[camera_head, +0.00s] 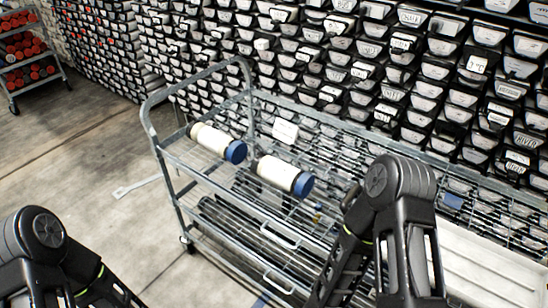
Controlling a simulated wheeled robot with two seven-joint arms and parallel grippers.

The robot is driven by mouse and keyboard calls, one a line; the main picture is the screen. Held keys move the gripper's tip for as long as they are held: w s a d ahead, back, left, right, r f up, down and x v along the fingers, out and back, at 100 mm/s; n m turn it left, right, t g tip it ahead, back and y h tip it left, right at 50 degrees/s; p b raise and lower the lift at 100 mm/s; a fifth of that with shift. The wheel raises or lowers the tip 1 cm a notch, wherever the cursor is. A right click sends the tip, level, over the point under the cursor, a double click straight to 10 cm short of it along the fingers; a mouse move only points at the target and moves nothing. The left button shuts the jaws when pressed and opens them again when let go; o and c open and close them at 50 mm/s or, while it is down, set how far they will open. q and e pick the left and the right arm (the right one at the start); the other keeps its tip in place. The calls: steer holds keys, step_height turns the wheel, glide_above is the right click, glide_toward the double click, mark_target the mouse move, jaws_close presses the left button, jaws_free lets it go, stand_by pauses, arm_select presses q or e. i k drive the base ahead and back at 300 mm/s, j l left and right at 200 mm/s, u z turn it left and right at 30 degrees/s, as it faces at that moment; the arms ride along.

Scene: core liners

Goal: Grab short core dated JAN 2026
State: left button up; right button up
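Two short cores with white bodies and blue end caps lie on the upper wire shelf of a metal cart (150,115). One short core (212,140) lies to the left and farther back, the other short core (279,174) to its right and nearer the middle. Both lie on their sides with the blue caps toward the lower right. I cannot read a date on either. My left arm shows at the lower left and my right arm at the right, in front of the cart. Both grippers are outside the picture or hidden.
Long dark cores (230,222) lie on the cart's lower shelf. A white label card (285,131) hangs at the cart's back. Stacked core trays fill the wall behind. A rack with red-ended cores (27,50) stands at the far left. The floor (75,155) to the left is mostly clear.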

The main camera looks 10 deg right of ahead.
mark_target(299, 183)
steer(key=i+j, duration=0.15)
steer(key=j, duration=0.2)
steer(key=i+j, duration=0.15)
steer(key=j, duration=0.25)
steer(key=i+j, duration=0.2)
steer(key=j, duration=0.15)
steer(key=i+j, duration=0.15)
steer(key=j, duration=0.25)
steer(key=i+j, duration=0.15)
steer(key=j, duration=0.2)
steer(key=z, duration=2.85)
